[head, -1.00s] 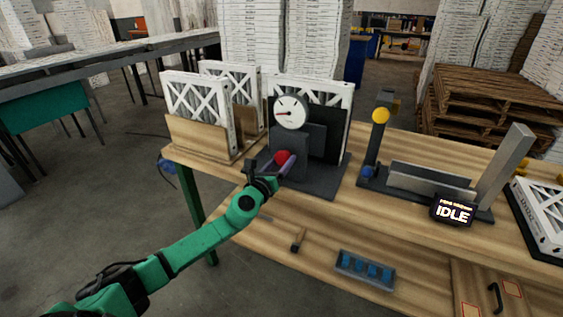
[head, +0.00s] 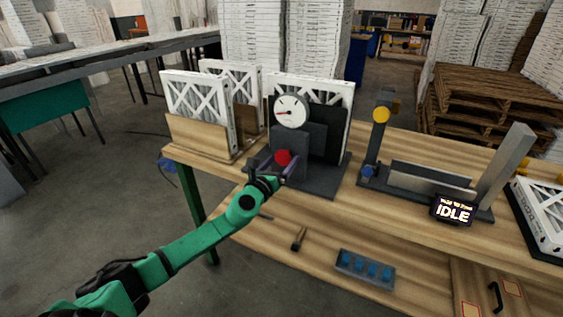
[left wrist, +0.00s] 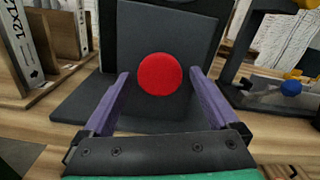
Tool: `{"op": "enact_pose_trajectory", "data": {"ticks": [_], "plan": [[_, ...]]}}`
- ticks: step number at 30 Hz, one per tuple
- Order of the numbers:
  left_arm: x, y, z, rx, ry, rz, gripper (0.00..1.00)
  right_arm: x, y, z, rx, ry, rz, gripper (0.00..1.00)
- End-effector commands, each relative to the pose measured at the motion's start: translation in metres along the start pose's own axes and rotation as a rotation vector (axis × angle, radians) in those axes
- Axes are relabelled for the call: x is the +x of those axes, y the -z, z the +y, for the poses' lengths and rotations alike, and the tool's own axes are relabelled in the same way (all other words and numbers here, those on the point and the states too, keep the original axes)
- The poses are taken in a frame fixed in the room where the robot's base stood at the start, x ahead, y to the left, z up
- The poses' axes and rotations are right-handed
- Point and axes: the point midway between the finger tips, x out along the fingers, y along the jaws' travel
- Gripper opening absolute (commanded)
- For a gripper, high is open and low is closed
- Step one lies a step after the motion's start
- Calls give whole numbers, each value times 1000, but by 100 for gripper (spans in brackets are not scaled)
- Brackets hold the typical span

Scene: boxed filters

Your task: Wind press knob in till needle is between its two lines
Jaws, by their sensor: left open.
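The red press knob (head: 283,157) sits on the front of the dark press (head: 317,140). It also shows face-on in the left wrist view (left wrist: 160,74). The white round gauge (head: 290,112) is above the knob; its red needle points left, and its two lines are too small to make out. My left gripper (head: 273,168) is at the knob, and in the left wrist view its purple fingers (left wrist: 160,96) are open, one on each side of the knob with gaps between. My right gripper is not in view.
White-framed filters (head: 195,105) stand in a wooden rack (head: 198,139) left of the press. A blue-filled tray (head: 365,269) and a small tool (head: 298,238) lie in front.

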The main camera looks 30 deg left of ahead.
Motion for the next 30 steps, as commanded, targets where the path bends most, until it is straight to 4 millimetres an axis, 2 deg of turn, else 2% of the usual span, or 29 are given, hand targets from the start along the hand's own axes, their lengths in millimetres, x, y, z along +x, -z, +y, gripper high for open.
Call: {"op": "enact_pose_trajectory", "data": {"ticks": [4,7,21,25,30], "plan": [[-2,0,0,0,0,0,94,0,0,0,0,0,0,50],[-13,1,0,0,0,1,94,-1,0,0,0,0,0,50],[-112,4,1,3,0,6,94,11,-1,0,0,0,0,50],[-131,3,1,0,-2,5,94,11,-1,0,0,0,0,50],[-144,1,0,0,0,2,94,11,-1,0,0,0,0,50]]}}
